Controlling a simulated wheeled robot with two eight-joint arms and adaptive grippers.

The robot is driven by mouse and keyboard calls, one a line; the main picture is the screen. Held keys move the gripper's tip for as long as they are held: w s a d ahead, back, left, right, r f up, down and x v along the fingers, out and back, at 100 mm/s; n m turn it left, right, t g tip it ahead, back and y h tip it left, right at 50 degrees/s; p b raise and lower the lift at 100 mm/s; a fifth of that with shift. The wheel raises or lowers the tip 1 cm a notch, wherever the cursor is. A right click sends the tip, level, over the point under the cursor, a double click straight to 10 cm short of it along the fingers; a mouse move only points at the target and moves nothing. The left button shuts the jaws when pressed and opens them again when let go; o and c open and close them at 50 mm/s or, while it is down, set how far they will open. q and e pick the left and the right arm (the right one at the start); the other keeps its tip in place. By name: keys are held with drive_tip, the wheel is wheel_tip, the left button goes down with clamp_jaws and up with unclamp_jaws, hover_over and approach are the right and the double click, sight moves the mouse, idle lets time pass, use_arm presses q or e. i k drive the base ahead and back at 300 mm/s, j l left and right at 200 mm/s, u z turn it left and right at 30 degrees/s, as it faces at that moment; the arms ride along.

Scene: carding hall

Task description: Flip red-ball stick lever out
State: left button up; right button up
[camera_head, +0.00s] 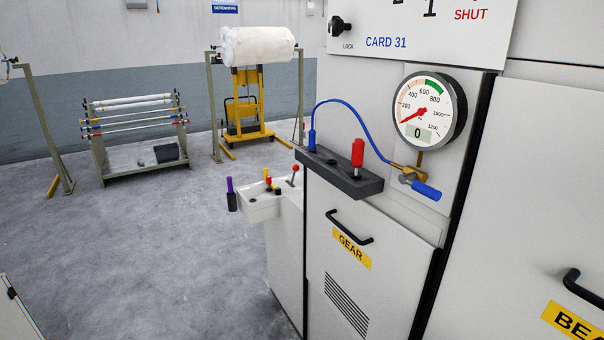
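A thin stick lever with a red ball (295,168) on top stands on the white ledge at the left end of the machine, in the middle of the head view. It leans slightly to the right. Beside it on the ledge are short yellow and red handles (268,180). Neither of my grippers shows in the head view, so their states are hidden.
A dark shelf (340,175) with a red handle (357,158) juts out right of the lever. A blue hose (350,108) runs to a blue-handled valve (420,186) below a round gauge (428,110). Floor (150,250) on the left is clear.

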sight(296, 167)
drive_tip(key=i+j+z, duration=0.35)
drive_tip(key=z, duration=0.15)
drive_tip(key=i+j+z, duration=0.25)
drive_tip(key=z, duration=0.2)
drive_tip(key=i+j, duration=0.15)
drive_tip(key=j, duration=0.25)
drive_tip(key=i+j+z, duration=0.15)
drive_tip(key=j, duration=0.2)
drive_tip(key=i+j, duration=0.15)
drive_tip(key=j, duration=0.25)
drive_tip(key=i+j+z, duration=0.1)
drive_tip(key=j, duration=0.3)
drive_tip(key=i+j, duration=0.15)
drive_tip(key=j, duration=0.25)
drive_tip(key=i+j+z, duration=0.15)
drive_tip(key=j, duration=0.25)
